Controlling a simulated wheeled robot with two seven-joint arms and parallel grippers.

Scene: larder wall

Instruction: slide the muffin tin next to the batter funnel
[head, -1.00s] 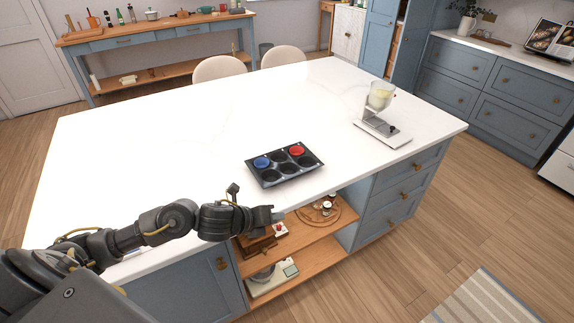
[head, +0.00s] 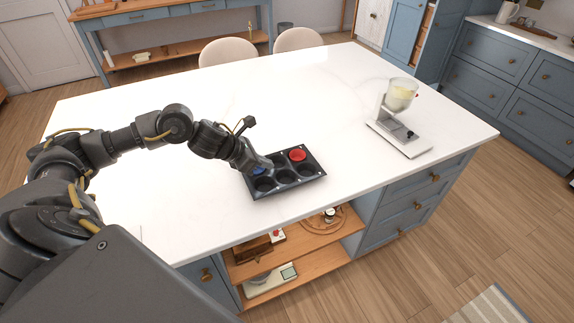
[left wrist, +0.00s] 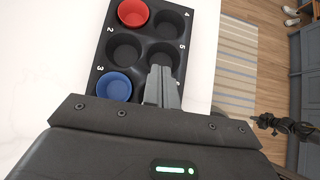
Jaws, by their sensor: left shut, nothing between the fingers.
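The dark muffin tin (head: 316,185) lies on the white island top near its front edge. It holds a red cup (head: 297,154) and a blue cup (head: 259,170), and its other wells look empty. The batter funnel (head: 401,95) sits on a stand with a pale base, to the right of the tin and apart from it. In the left wrist view, the shut fingers (left wrist: 162,88) overlap the tin (left wrist: 146,48) beside the blue cup (left wrist: 114,87); contact is unclear.
The island top (head: 200,100) is clear behind the tin and between it and the funnel stand. Two chairs (head: 228,52) stand behind the island. Open shelves (head: 300,245) with several items are below the front edge.

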